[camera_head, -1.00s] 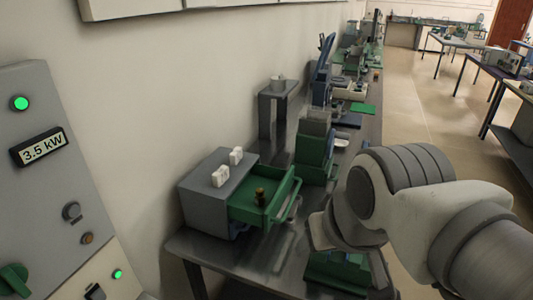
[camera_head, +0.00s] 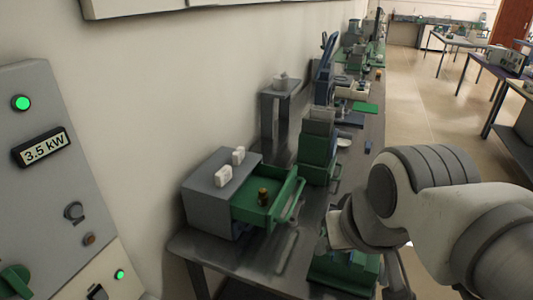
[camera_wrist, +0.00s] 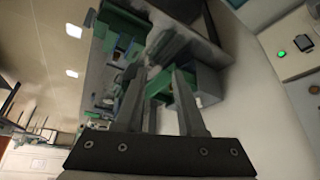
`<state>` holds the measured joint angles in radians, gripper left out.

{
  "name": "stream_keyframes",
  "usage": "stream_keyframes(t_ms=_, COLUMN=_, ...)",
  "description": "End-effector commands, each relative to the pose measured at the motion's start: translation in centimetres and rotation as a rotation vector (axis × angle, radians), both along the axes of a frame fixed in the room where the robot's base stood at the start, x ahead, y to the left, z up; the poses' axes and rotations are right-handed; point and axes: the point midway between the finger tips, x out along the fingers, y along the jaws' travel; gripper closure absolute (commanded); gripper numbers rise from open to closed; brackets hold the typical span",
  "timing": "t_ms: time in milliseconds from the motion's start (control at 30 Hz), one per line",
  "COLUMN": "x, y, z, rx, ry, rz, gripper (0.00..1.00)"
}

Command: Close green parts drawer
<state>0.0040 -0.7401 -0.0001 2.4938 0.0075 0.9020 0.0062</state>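The green parts drawer (camera_head: 245,211) stands pulled out of a grey cabinet (camera_head: 208,205) on the bench in the head view, with a green handle bar (camera_head: 291,203) across its front. A small dark brass-coloured piece (camera_head: 263,197) stands in it. My gripper's two fingers (camera_wrist: 157,85) are apart in the wrist view, with nothing held between them. Green and grey shapes, probably the drawer and cabinet, show beyond the fingers. In the head view my wrist is right of the drawer, apart from it, and largely hides the gripper.
A green-and-grey device (camera_head: 318,148) stands behind the drawer, and another green device (camera_head: 343,270) is below my wrist. A control panel (camera_head: 50,190) is at left.

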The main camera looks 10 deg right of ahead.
Motion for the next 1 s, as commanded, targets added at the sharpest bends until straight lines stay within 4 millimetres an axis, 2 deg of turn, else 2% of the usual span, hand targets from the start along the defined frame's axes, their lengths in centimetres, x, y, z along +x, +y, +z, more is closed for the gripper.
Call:
stream_keyframes(t_ms=33, x=0.3, y=0.0, z=0.1, rx=0.015, ry=0.012, rz=-0.018, gripper=0.72)
stream_keyframes(t_ms=200, x=2.7, y=0.0, z=0.3, rx=0.132, ry=0.094, rz=-0.154, gripper=1.00)
stream_keyframes(t_ms=433, x=7.7, y=-0.4, z=-0.1, rx=0.354, ry=0.239, rz=-0.425, gripper=1.00)
stream_keyframes(t_ms=633, x=12.4, y=-1.7, z=-1.3, rx=0.548, ry=0.358, rz=-0.668, gripper=1.00)
stream_keyframes(t_ms=867, x=17.9, y=-4.4, z=-4.0, rx=0.768, ry=0.491, rz=-0.951, gripper=1.00)
stream_keyframes(t_ms=1000, x=21.1, y=-6.6, z=-6.2, rx=0.903, ry=0.569, rz=-1.124, gripper=1.00)
